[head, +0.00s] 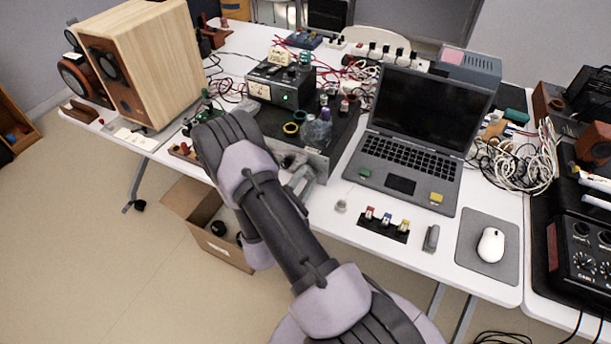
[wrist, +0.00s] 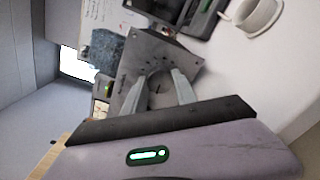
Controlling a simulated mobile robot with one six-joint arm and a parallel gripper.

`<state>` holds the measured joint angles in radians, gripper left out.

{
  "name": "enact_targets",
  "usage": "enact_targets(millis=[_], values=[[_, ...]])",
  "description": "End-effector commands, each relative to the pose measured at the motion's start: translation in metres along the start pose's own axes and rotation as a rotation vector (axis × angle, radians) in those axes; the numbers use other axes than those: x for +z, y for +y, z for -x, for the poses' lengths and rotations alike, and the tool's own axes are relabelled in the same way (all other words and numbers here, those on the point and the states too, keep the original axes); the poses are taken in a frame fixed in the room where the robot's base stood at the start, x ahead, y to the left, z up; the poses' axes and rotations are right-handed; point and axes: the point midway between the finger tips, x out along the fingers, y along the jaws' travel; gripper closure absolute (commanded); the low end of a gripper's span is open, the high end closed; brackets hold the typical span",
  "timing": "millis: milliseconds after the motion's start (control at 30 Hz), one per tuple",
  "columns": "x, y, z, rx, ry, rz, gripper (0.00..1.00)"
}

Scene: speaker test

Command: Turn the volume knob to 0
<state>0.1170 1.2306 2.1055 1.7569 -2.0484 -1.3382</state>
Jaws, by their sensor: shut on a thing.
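A grey metal panel (wrist: 187,66) with dark marks in an arc shows in the wrist view. It also shows at the table's front edge in the head view (head: 316,160), partly behind my arm. My gripper (wrist: 158,87) has its two pale fingers on either side of the round grey volume knob (wrist: 158,92) and is shut on it. The knob's face shows a dark line, too small to read against the marks. In the head view my gripper (head: 300,181) is at the panel's front, and the knob is hidden there.
An open laptop (head: 405,150) stands right of the panel. A wooden speaker (head: 150,65) stands at the left. A cardboard box (head: 200,212) is on the floor below the table.

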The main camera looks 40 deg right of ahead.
Motion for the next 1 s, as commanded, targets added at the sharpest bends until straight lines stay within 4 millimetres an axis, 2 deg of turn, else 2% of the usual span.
enact_targets(millis=[500, 1000], values=[[0.0011, 0.0, 0.0005, -0.003, 0.0, 0.456, 1.0], [0.0004, -0.0003, 0.0003, -0.003, 0.0, 0.679, 1.0]])
